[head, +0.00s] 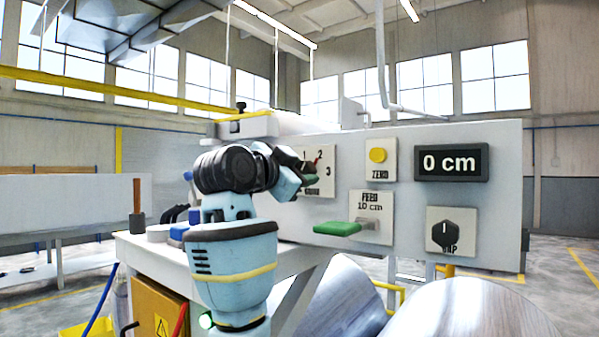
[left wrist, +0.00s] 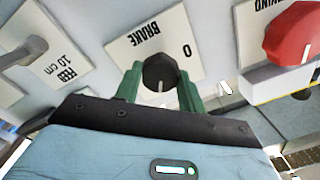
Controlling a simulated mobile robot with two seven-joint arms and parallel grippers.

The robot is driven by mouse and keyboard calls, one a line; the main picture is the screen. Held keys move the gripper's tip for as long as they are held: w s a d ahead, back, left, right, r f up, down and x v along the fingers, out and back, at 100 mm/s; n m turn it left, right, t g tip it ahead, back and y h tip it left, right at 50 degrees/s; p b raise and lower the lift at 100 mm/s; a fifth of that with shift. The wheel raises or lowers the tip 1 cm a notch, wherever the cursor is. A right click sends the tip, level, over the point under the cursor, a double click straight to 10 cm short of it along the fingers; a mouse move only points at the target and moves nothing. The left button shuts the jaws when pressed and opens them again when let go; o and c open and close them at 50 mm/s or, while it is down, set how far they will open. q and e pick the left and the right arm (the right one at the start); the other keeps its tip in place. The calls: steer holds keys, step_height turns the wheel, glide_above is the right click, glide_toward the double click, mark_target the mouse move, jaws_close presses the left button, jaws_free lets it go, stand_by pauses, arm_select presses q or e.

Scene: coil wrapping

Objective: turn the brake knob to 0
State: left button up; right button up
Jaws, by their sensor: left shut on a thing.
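The brake plate (head: 321,181) is on the front panel in the head view, with the numbers 1, 2 and 3 showing. My left gripper (head: 297,178) covers its left part, and the knob is hard to make out there. In the left wrist view the plate (left wrist: 125,50) appears upside down, with its label and the 0. There the black brake knob (left wrist: 160,70) sits between the green fingers of my left gripper (left wrist: 160,90), which is shut on it. The knob's white line points down in that picture, away from the 0. My right gripper is not in view.
The feed plate (head: 371,205) with a green-handled lever (head: 337,228) is right of the brake. Farther right are a yellow zero button (head: 377,155), a display (head: 451,163) reading 0 cm and a black knob (head: 450,230). A red knob (left wrist: 288,38) shows in the left wrist view.

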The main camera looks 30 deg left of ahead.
arm_select(q)
steer(key=shift+n, duration=0.3)
steer(key=n, duration=0.9)
steer(key=shift+n, duration=0.3)
steer(key=n, duration=0.3)
steer(key=shift+g+h, duration=0.3)
steer(key=n, duration=0.5)
steer(key=shift+a+n, duration=0.1)
steer(key=shift+n, duration=0.2)
steer(key=n, duration=0.4)
steer(key=shift+h, duration=0.3)
steer(key=shift+n, duration=0.3)
